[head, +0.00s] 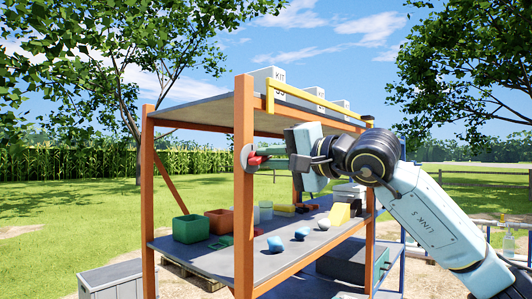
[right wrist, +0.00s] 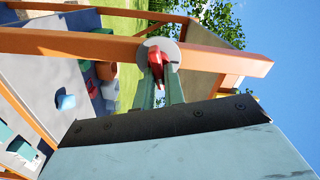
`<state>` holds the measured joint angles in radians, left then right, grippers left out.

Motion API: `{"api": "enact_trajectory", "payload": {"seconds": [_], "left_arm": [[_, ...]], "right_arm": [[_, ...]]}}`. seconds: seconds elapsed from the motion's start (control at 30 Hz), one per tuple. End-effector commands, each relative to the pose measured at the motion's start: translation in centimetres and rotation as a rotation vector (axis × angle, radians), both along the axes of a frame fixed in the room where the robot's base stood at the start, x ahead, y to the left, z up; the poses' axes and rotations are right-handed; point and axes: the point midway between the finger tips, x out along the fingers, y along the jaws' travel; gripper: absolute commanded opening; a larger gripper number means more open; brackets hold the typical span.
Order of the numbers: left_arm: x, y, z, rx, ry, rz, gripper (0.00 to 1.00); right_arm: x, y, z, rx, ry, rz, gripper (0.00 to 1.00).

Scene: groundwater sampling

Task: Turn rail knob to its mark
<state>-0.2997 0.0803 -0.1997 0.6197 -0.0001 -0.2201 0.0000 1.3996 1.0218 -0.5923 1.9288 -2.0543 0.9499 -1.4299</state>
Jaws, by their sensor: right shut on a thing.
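The rail knob (head: 256,160) is red and sits on a pale round disc (head: 246,153) on the near orange upright of the shelf. My right gripper (head: 264,158) reaches it from the right and is shut on it. In the right wrist view the knob (right wrist: 156,60) shows between the two green fingers of my right gripper (right wrist: 158,80), with the disc (right wrist: 175,52) behind it. I cannot make out the mark on the disc. My left gripper is in neither view.
The orange-framed shelf (head: 243,220) has a grey middle board with a green bin (head: 190,229), a red-brown bin (head: 219,221) and several small blue pieces. White kit boxes (head: 268,75) stand on top behind a yellow rail (head: 310,99). A grey crate (head: 112,280) stands at lower left.

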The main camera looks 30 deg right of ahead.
Motion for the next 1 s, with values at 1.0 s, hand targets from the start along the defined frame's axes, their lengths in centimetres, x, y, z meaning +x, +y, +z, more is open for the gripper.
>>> {"api": "enact_trajectory", "payload": {"seconds": [1.0], "left_arm": [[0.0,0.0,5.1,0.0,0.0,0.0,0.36]], "right_arm": [[-0.2,0.8,0.2,-1.139,-0.463,0.007,0.0]]}}
